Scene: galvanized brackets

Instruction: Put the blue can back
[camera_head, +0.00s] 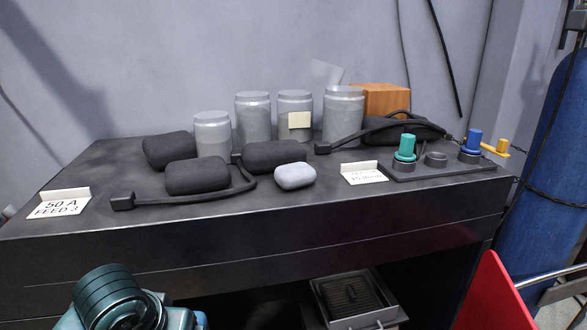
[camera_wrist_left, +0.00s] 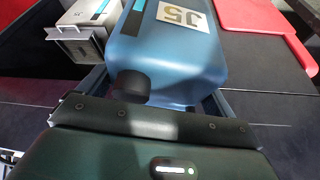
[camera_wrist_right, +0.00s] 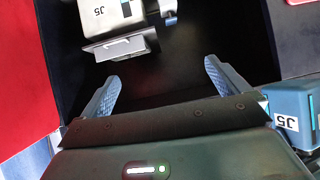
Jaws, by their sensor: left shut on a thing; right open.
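The blue can (camera_wrist_left: 190,60) fills the upper middle of the left wrist view. In the right wrist view, a blue body with a J5 label (camera_wrist_right: 287,122) at the right edge looks like the same can. My right gripper (camera_wrist_right: 160,72) is open and empty over a dark surface. The can is not clearly visible in the head view.
The dark bench (camera_head: 110,225) holds grey jars (camera_head: 253,118), black pouches (camera_head: 197,176), a grey lump (camera_head: 295,176), and a plate with teal and blue plugs (camera_head: 405,147). A grey tray (camera_head: 322,300) sits below.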

